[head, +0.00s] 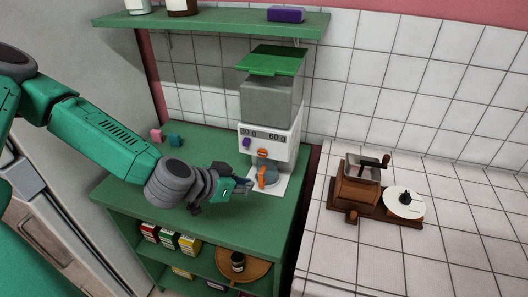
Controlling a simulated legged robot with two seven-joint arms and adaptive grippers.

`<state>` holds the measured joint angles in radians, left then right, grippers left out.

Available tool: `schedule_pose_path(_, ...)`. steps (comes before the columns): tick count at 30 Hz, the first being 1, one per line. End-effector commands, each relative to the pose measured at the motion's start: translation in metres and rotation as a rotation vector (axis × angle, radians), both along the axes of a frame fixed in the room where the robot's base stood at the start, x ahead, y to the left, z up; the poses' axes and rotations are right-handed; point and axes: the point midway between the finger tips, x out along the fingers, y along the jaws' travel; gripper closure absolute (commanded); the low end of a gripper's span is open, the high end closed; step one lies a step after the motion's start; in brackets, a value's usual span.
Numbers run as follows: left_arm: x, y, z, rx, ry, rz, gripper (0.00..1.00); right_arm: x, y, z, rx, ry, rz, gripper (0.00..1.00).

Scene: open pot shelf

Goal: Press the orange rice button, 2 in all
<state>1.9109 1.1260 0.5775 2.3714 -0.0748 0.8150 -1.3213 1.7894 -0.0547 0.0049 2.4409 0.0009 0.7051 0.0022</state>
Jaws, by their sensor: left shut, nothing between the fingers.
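The rice dispenser (269,103) stands on the green shelf unit's top, with a grey hopper and a green lid. Its white front (281,146) carries weight labels, with a purple button (246,143) at the left. A small orange part (262,153), which looks like the orange button, shows lower on the front. Another orange piece (261,178) shows below it, by a grey bowl-like thing; I cannot tell what it is. My left gripper (245,185) is shut and empty, in front of the dispenser's base, below and left of the orange part. My right gripper is out of view.
A pink block (156,135) and a teal block (176,140) stand at the back left of the green top (205,145). Boxes and a round wooden tray (258,268) are below. A coffee grinder (358,188) stands on the tiled counter. A green wall shelf (220,24) hangs above.

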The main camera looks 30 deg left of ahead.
Motion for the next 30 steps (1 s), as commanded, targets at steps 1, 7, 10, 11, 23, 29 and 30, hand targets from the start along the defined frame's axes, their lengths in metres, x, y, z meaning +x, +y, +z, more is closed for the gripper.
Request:
schedule_pose_path(1, 0.0, 0.0, 0.0, 0.0, 0.0, 0.0, 1.0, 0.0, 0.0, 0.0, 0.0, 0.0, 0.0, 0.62)
schedule_pose_path(7, 0.009, 0.002, -0.001, 0.001, -0.001, 0.0, 1.0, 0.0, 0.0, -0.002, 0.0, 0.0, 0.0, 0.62)
schedule_pose_path(10, 0.021, 0.006, -0.001, -0.001, -0.001, 0.001, 1.0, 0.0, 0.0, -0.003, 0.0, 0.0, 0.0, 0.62)
schedule_pose_path(11, 0.025, 0.007, -0.001, -0.001, -0.001, 0.001, 1.0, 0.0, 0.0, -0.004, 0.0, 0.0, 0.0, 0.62)
schedule_pose_path(23, 0.075, 0.018, 0.0, -0.001, -0.001, -0.001, 1.0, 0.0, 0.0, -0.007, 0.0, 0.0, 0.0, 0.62)
schedule_pose_path(29, 0.084, 0.021, 0.0, -0.001, 0.0, 0.001, 1.0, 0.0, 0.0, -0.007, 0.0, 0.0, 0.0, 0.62)
schedule_pose_path(30, 0.085, 0.021, 0.0, -0.001, 0.0, 0.001, 1.0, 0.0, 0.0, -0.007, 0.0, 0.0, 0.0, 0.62)
